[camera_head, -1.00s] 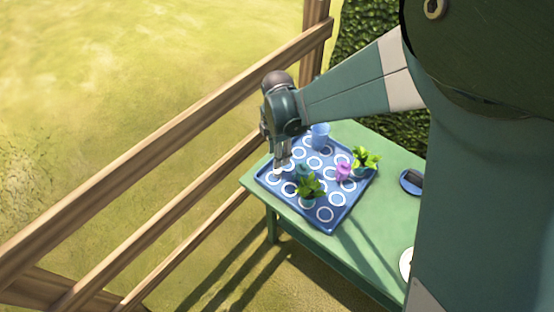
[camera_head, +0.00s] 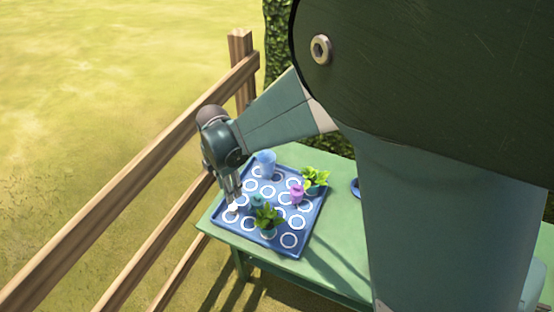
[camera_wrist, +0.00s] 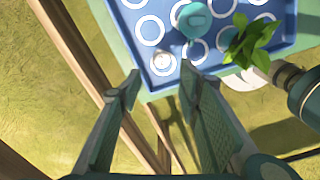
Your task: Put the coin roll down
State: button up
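A small pale piece, apparently the coin roll (camera_wrist: 162,61), stands inside a white ring near the edge of the blue tray (camera_wrist: 150,82). In the head view the coin roll (camera_head: 233,207) is a small white spot at the tray's left corner, just below my fingertips. My gripper (camera_wrist: 158,80) is open in the wrist view, its two fingers apart with nothing between them. The coin roll lies beyond the fingertips and does not appear to be touched. In the head view my gripper (camera_head: 231,198) points down over that corner.
The tray also bears a teal pot (camera_head: 257,201), a leafy plant (camera_head: 267,216), a second plant (camera_head: 314,177), a pink item (camera_head: 297,193) and a blue cup (camera_head: 265,163). It stands on a green table (camera_head: 318,240). A wooden fence (camera_head: 130,182) runs close by on the left.

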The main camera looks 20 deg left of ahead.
jog(key=shift+d+r, duration=0.1)
jog(key=w+d+r+m+t, duration=0.1)
jog(key=w+d+r+m, duration=0.35)
jog(key=d, duration=0.65)
jog(key=w+d+r+m+t+y, duration=0.1)
jog(key=w+d+r+m, duration=0.1)
jog(key=d+r+m, duration=0.6)
jog(key=w+d+r+m+t, duration=0.1)
jog(key=w+d+r+m, duration=0.3)
jog(key=d, duration=0.9)
jog(key=s+d+r+m+t, duration=0.1)
jog(key=s+d+m, duration=0.3)
jog(key=d, duration=0.6)
jog(key=s+d+r+m+t, duration=0.1)
jog(key=s+d+m, duration=0.3)
jog(key=d, duration=0.6)
jog(key=s+d+r+m+t+h, duration=0.1)
jog(key=s+d+r+m+t, duration=0.1)
jog(key=d+m, duration=0.5)
jog(key=s+d+r, duration=0.1)
jog(key=s+d, duration=0.1)
jog(key=d, duration=0.1)
jog(key=shift+r, duration=0.3)
jog(key=shift+o, duration=0.5)
jog(key=shift+d, duration=0.15)
